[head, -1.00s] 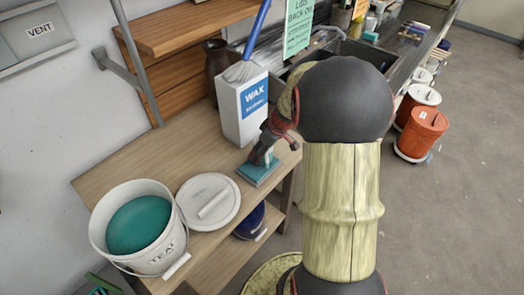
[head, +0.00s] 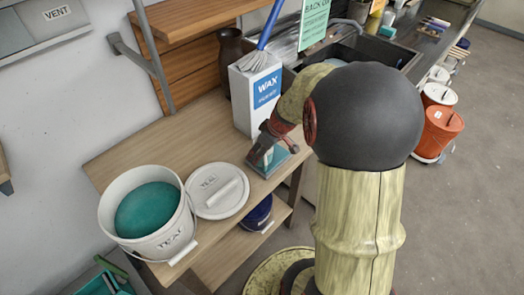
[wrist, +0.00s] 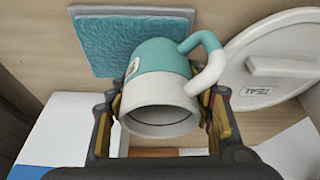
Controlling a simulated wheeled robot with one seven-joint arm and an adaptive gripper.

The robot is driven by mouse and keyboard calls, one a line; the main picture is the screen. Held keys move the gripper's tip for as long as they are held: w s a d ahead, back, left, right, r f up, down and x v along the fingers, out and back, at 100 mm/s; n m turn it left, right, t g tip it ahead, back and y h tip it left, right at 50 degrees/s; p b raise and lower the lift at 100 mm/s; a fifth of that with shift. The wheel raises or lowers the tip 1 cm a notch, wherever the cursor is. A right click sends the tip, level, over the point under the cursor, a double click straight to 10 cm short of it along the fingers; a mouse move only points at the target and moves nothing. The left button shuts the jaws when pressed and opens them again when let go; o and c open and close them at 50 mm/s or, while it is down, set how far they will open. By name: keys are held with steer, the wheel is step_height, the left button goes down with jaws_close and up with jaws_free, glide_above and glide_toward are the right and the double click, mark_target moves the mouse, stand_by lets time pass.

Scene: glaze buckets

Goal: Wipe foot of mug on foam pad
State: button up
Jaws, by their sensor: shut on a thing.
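The mug (wrist: 160,57) is teal on its far part and white near its open end, with a teal and white handle. In the wrist view my gripper (wrist: 160,112) is shut on it, one finger on each side. Its open end faces the wrist camera and its foot is hidden. The teal foam pad (wrist: 105,48) lies on the table beyond the mug, partly covered by it; I cannot tell whether they touch. In the head view my gripper (head: 264,148) is just above the pad (head: 280,165), and the mug is mostly hidden.
A white TEAL bucket (head: 112,215) of teal glaze stands at the table's front left. Its white lid (head: 212,207) lies beside it and shows at right in the wrist view (wrist: 290,60). A WAX box (head: 243,95) with a brush stands behind the pad. A sink (head: 365,55) is farther back.

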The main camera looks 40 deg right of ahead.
steer(key=shift+w+d+b, duration=0.15)
steer(key=shift+d+b, duration=0.55)
steer(key=shift+d, duration=1.05)
steer(key=shift+w+d+b, duration=0.15)
steer(key=shift+d+b, duration=0.5)
steer(key=shift+d, duration=1.05)
steer(key=shift+r, duration=0.1)
step_height(320, 180, up, 7)
steer(key=p, duration=0.3)
